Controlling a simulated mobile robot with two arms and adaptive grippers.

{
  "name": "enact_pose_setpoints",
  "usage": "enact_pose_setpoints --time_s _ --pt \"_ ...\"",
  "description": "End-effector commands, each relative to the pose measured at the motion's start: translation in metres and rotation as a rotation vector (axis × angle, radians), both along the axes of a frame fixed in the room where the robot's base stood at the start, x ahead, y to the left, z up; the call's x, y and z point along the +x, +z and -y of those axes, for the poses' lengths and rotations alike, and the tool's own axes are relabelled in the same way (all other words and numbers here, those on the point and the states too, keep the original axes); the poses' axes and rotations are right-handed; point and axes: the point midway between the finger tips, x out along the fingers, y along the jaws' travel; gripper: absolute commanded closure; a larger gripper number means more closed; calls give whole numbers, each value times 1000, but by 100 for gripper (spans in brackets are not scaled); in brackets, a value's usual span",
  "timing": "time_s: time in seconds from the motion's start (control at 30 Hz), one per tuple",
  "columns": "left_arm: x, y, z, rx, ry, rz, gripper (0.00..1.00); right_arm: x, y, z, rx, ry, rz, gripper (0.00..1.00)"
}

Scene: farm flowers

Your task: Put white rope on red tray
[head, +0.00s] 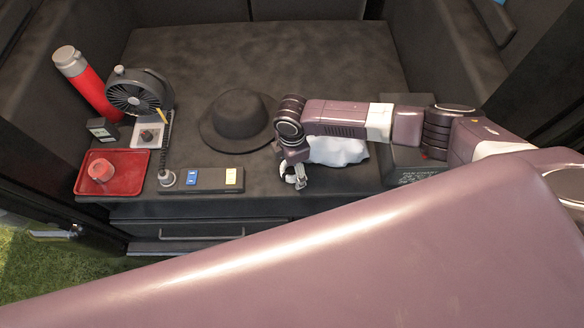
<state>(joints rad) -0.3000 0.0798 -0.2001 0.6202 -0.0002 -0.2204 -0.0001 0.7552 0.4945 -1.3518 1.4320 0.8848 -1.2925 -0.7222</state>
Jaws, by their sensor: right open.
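The red tray (127,185) lies at the front left of the dark surface, with a small round reddish item (100,171) on it. A white, crumpled, soft-looking thing (338,151) lies right of centre, partly hidden behind my right arm; I cannot tell whether it is cloth or rope. I cannot clearly make out a white rope. My right gripper (294,182) is open, pointing down near the front edge, left of and in front of the white thing. No held object can be made out in it. My left gripper is not in view.
A black hat (238,121) sits left of the right gripper. A black fan (139,92), a red flask (88,83) and a small white-framed box (148,135) stand behind the tray. A dark flat panel (206,180) lies right of the tray. A dark case (400,178) is at right.

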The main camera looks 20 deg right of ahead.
Motion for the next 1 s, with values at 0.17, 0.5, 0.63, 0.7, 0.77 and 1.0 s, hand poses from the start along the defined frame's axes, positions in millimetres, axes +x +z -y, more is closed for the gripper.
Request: enact_pose_setpoints --time_s 0.17,0.5,0.63,0.7,0.77,1.0 --pt "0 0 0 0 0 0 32 0 0 0 0 0 0 28" --pt "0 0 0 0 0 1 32 0 0 0 0 0 0 66" --pt "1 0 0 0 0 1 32 0 0 0 0 0 0 79" --pt "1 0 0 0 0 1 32 0 1 0 1 0 1 79" --pt "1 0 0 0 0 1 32 0 1 0 1 0 1 79" --pt "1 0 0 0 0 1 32 1 6 0 2 -1 2 79"
